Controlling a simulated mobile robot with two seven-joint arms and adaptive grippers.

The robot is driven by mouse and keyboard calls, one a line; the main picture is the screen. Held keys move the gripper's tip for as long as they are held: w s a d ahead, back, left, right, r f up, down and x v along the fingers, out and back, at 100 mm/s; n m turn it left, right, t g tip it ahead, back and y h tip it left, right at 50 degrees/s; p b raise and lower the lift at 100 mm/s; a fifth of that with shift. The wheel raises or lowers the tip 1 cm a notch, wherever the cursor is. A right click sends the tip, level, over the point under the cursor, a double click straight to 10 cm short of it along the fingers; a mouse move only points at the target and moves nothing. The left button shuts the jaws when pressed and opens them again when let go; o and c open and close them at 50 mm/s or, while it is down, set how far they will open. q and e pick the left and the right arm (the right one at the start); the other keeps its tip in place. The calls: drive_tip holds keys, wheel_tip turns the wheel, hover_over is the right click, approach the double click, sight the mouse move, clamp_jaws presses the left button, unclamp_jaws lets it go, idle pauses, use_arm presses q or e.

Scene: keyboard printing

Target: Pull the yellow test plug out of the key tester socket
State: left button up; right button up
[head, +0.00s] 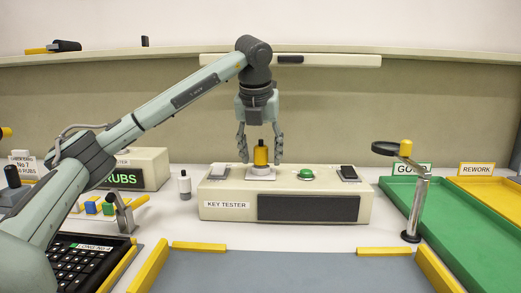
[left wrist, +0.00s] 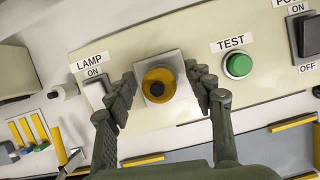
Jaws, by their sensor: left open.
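My left gripper (head: 261,148) points straight down above the tester, with one finger on each side of the plug. The fingers are open and look apart from it. In the left wrist view the plug (left wrist: 159,83) sits between the two open fingers, seen from above, inside a pale square socket base (left wrist: 173,57). My right gripper is not in view.
On the tester, a green TEST button (head: 306,175) and a black power switch (head: 348,172) lie right of the socket, and a lamp switch (head: 219,172) left. A magnifier post (head: 416,205) stands at right, before the green tray (head: 400,192).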

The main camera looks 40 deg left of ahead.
sight(261, 145)
use_arm(q)
drive_tip(key=shift+c, duration=0.2)
clamp_jaws()
drive_tip(key=c, duration=0.8)
unclamp_jaws()
clamp_jaws()
drive_tip(key=shift+r+p, duration=1.25)
drive_tip(key=shift+r, duration=0.3)
